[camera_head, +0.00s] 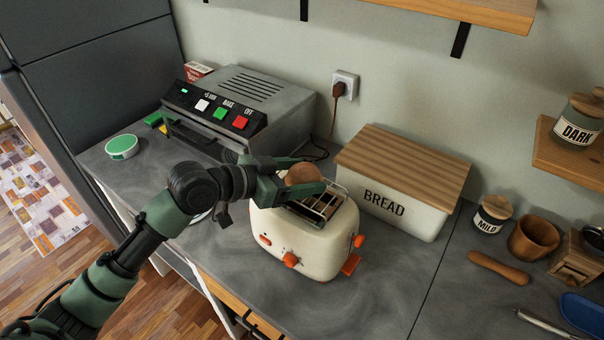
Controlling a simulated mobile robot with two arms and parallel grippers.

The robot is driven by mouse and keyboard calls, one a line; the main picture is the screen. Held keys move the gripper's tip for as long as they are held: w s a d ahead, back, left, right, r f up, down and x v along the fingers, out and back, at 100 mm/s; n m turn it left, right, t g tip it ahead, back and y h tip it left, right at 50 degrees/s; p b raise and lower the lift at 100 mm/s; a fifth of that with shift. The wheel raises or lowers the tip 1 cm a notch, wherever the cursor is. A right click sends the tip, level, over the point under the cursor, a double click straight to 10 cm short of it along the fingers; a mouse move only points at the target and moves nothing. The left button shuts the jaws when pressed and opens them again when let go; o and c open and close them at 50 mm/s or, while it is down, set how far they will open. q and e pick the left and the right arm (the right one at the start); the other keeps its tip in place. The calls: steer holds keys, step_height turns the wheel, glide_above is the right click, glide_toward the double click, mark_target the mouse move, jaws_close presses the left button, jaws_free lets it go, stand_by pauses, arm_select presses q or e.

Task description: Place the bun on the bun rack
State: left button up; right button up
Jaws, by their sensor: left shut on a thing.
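A brown, rounded bun (303,173) is held between the fingers of my left gripper (311,174), above the top of the cream toaster (300,242). The bun rack (335,201), a wire frame, stands on the toaster's top. The bun is over the rack's back left part, and the near finger hides part of both. I cannot tell whether the bun touches the wires. My right gripper is not in view.
The bread bin (402,207) stands close behind and right of the toaster. A grey oven (240,105) with coloured buttons is at the back left. A green-lidded tub (122,147) sits at the left.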

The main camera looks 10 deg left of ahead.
arm_select(q)
steer(key=o, duration=1.3)
steer(key=shift+f, duration=0.1)
steer(key=shift+r, duration=0.3)
steer(key=shift+s+a, duration=0.25)
steer(key=shift+a, duration=0.05)
steer(key=shift+b+v, duration=2)
steer(key=shift+v, duration=3.65)
steer(key=shift+d, duration=0.1)
